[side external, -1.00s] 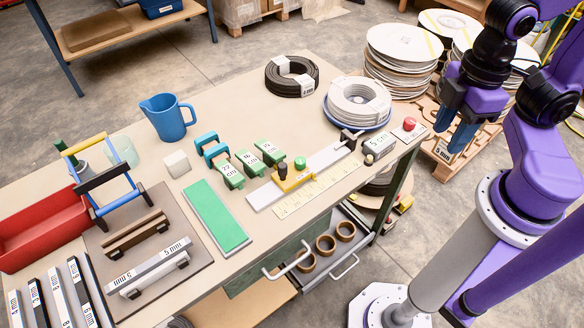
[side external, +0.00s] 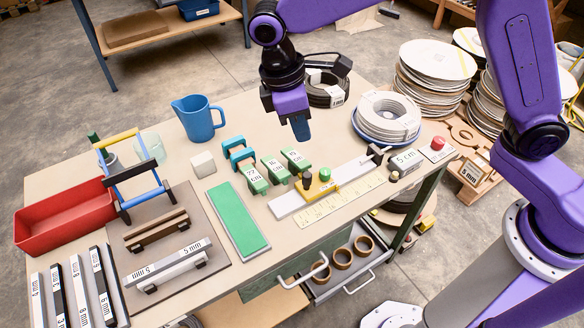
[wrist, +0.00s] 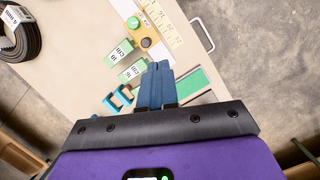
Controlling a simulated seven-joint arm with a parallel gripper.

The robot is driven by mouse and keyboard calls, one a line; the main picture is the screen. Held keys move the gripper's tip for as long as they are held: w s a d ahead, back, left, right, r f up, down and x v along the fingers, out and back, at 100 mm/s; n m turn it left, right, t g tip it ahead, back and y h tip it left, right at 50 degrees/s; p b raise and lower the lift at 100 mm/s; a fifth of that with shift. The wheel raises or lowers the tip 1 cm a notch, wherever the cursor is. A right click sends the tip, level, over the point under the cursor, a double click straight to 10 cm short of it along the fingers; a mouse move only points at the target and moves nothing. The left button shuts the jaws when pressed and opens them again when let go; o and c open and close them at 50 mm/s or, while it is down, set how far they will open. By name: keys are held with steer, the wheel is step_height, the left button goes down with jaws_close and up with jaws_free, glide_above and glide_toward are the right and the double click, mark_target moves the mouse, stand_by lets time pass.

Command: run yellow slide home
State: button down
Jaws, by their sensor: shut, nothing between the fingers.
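The yellow slide (side external: 320,187) sits on a light grey rail (side external: 345,178), near the rail's left part. It carries a dark knob and a green knob. In the wrist view the yellow slide (wrist: 147,31) is at the top, beyond the fingertips. A dark clamp-like stop (side external: 377,152) stands at the rail's right end. My gripper (side external: 302,134) is shut and empty, with blue fingers pointing down above the table, behind the slide and above the green labelled blocks. In the wrist view the shut fingers (wrist: 157,72) are in the middle, apart from the slide.
Several green labelled blocks (side external: 274,169) and a blue-teal piece (side external: 237,152) lie left of the slide. A yellow ruler (side external: 330,206) lies in front of the rail.

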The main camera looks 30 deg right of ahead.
steer(key=w+a+f+h, duration=0.1)
steer(key=w+a+f, duration=0.5)
steer(key=w+f, duration=0.1)
steer(key=shift+g, duration=0.5)
steer(key=shift+s+d+f, duration=0.45)
steer(key=shift+d+f, duration=0.7)
steer(key=shift+f, duration=0.4)
steer(key=shift+s+d+f, duration=0.5)
steer(key=shift+d+f, duration=0.65)
steer(key=shift+f, duration=0.45)
steer(key=shift+s+d+f, duration=0.45)
steer(key=shift+d+f, duration=0.7)
steer(key=shift+f, duration=0.4)
steer(key=d, duration=1.3)
steer(key=shift+a, duration=0.1)
